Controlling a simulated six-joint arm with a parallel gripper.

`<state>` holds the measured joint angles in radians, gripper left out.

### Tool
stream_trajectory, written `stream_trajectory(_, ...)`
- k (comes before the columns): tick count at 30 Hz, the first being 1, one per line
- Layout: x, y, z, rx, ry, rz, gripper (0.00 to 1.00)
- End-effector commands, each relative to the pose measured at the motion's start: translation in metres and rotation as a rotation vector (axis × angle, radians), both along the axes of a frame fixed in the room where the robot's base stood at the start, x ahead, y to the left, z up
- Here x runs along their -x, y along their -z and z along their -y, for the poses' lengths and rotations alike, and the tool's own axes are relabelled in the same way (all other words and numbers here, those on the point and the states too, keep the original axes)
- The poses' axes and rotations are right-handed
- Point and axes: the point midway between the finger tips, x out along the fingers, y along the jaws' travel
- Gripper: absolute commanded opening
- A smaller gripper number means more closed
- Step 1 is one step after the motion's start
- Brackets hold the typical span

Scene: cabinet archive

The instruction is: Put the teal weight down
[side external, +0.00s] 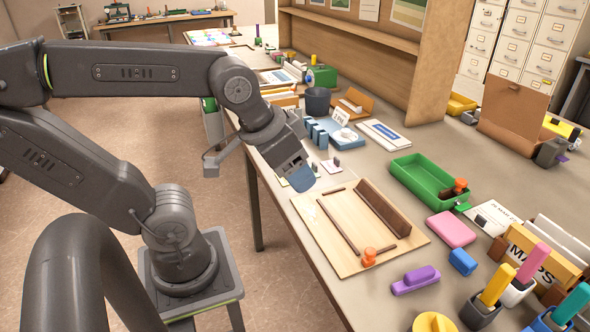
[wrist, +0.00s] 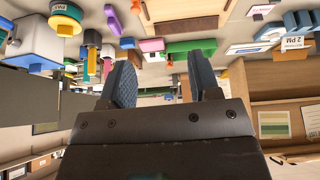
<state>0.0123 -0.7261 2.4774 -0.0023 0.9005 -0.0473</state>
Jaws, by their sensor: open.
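I cannot make out a teal weight in either view. My gripper (side external: 303,178) is above the table's near edge, beside the far left corner of a wooden board (side external: 318,232). In the wrist view my gripper (wrist: 162,72) has its two blue-padded fingers apart, with nothing visible held between them. An orange knobbed piece (side external: 369,258) stands at the board's near right end. Another orange knobbed piece (side external: 461,186) is at the right end of a green tray (side external: 415,184).
Dark wooden strips and a raised brown strip (side external: 383,207) lie on the board. A pink block (side external: 451,229), purple block (side external: 415,280) and blue block (side external: 463,262) are to the right. Blue holders, papers and a dark cup (side external: 318,100) stand behind. A wooden shelf rises along the back.

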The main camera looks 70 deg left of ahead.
Motion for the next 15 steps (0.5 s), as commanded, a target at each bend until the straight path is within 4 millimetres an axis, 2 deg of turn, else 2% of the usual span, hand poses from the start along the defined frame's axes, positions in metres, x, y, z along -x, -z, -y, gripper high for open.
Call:
stream_trajectory(3, 0.0057, 0.0047, -0.0033, -0.024, 0.028, 0.002, 0.60)
stream_trajectory(15, 0.0045, 0.0038, -0.0025, -0.022, 0.028, 0.001, 0.60)
